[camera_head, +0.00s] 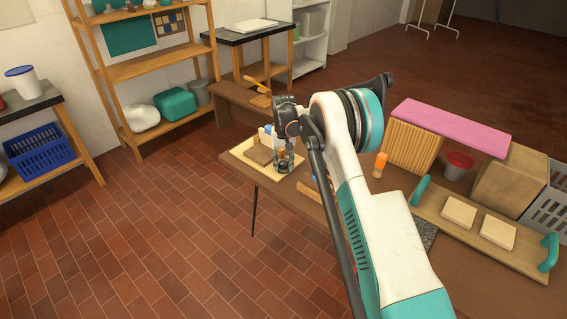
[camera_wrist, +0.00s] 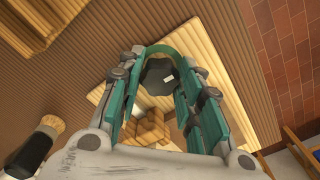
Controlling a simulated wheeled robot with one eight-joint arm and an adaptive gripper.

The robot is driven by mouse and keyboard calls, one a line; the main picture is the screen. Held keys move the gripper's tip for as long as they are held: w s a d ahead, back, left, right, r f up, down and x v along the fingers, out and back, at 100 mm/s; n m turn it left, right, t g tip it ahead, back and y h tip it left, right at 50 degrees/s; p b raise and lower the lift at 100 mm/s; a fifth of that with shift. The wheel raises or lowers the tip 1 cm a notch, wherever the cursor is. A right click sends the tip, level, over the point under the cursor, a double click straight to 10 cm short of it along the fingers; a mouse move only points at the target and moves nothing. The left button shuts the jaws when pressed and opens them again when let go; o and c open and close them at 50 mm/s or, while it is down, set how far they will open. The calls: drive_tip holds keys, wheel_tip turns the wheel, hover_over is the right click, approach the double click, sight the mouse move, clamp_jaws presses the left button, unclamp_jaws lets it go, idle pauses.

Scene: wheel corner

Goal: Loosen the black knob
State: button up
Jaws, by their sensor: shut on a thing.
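The black knob (camera_wrist: 157,72) is a dark, faceted shape with a small white mark, seen between the fingertips in the wrist view. A green curved band (camera_wrist: 178,53) shows just beyond it. My gripper (camera_wrist: 164,64) points down with its teal fingers on either side of the knob, shut on it. In the head view my gripper (camera_head: 284,163) is small, at the pale board (camera_head: 239,152) on the table's far left part. A brown wooden piece (camera_wrist: 148,128) lies below, between the fingers.
A brush (camera_wrist: 42,137) lies left in the wrist view. Tiled floor is open at left.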

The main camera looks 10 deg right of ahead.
drive_tip(key=shift+n, duration=0.3)
drive_tip(key=n, duration=0.4)
drive_tip(key=shift+n+p, duration=0.3)
drive_tip(key=n, duration=0.8)
drive_tip(key=shift+n, duration=0.4)
drive_tip(key=n, duration=0.4)
drive_tip(key=shift+d+p, duration=0.1)
drive_tip(key=shift+p, duration=0.2)
drive_tip(key=shift+n, duration=0.4)
drive_tip(key=o, duration=1.1)
drive_tip(key=shift+f, duration=0.1)
